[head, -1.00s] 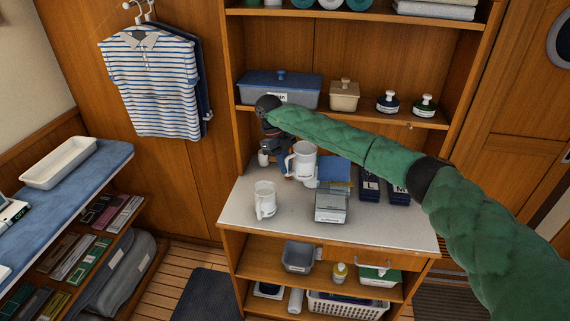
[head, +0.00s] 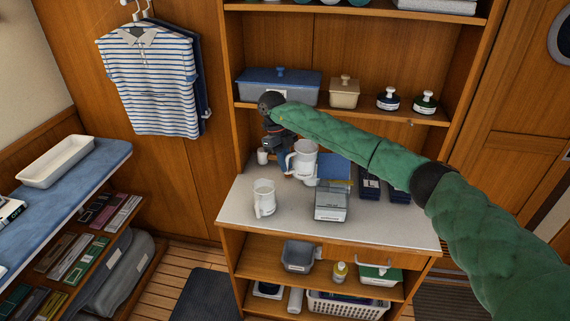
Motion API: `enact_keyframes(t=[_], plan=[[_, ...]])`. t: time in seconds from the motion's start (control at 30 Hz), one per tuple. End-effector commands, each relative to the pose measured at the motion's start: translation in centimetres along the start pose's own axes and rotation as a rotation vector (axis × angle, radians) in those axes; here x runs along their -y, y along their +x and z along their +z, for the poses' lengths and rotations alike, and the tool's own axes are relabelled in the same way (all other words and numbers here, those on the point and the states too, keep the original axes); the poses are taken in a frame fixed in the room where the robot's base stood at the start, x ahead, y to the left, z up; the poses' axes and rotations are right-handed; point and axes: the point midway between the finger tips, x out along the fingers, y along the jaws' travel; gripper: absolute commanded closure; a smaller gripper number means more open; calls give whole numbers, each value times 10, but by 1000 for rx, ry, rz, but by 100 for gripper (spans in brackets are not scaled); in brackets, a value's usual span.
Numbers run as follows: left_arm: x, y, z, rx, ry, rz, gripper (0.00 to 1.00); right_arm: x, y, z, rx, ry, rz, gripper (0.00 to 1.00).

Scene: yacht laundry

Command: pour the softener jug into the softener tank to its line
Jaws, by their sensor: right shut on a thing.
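A white jug (head: 304,158) hangs just above the counter, close to upright, with its handle on the left. My right gripper (head: 287,161) is shut on it at the handle side; the fingertips are partly hidden. A grey see-through tank (head: 332,206) with a raised blue lid (head: 335,170) stands on the counter, to the right of and nearer than the jug. I take it for the softener tank. Its line and liquid level are too small to tell. A second white jug (head: 264,196) stands upright on the counter at front left. My left gripper is not in view.
A small white cup (head: 262,156) stands at the back left of the counter (head: 290,213). Dark blue boxes (head: 369,184) stand right of the tank. A shelf above holds a blue lidded box (head: 278,88) and several lidded containers.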

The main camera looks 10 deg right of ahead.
Motion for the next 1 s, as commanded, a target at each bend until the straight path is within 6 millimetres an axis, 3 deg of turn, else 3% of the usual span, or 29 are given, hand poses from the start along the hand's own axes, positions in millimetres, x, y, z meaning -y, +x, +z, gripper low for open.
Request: enact_keyframes(t=[0.43,1.0], plan=[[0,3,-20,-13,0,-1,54,1,0,-2,32,-4,8,100],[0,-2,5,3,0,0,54,5,-12,-19,192,-26,57,100]])
